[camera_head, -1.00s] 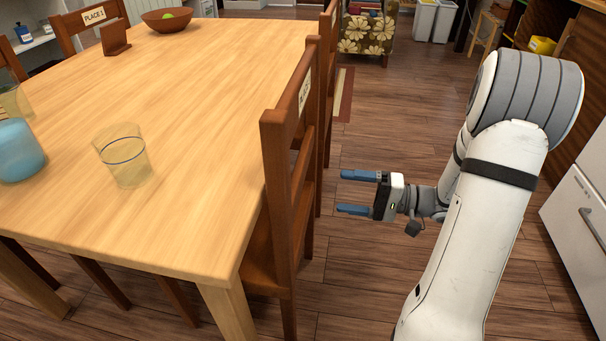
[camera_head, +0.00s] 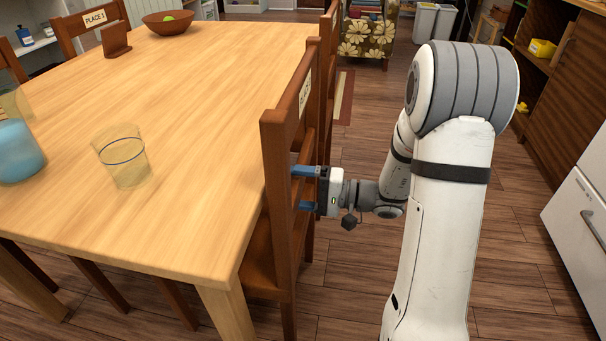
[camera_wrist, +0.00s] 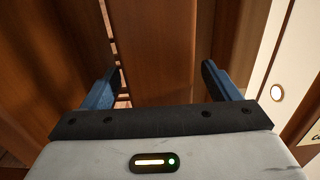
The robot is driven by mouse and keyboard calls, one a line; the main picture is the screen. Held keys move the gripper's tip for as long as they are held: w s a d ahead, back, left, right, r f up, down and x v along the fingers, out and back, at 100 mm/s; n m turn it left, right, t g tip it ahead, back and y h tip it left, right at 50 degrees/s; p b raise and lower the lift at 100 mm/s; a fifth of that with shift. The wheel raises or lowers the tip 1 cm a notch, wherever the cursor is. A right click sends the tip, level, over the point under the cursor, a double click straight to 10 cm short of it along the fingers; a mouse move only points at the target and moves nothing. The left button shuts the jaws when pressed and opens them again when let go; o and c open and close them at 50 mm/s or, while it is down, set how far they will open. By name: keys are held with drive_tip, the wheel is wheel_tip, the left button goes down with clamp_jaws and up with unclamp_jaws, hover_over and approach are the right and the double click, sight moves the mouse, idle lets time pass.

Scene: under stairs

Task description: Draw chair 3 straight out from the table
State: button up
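A brown wooden chair (camera_head: 273,190) stands at the right side of the table (camera_head: 190,110), its seat partly under the tabletop. A pale label on its back is seen too obliquely to read, so I cannot confirm it is chair 3. My gripper (camera_head: 298,188) is at the outer side of this chair's back, blue fingers pointing left, one above the other. In the wrist view my gripper (camera_wrist: 161,75) is open, its fingers apart on either side of a brown wooden slat (camera_wrist: 153,45). No grip on the wood is visible, and contact cannot be told.
Another chair (camera_head: 328,60) stands farther along the same side. A glass (camera_head: 122,157), a blue cup (camera_head: 18,152) and a bowl (camera_head: 168,21) are on the table. Wooden floor (camera_head: 350,265) is free right of the chair; a white cabinet (camera_head: 580,215) stands farther right.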

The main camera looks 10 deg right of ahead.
clamp_jaws()
idle(0.8)
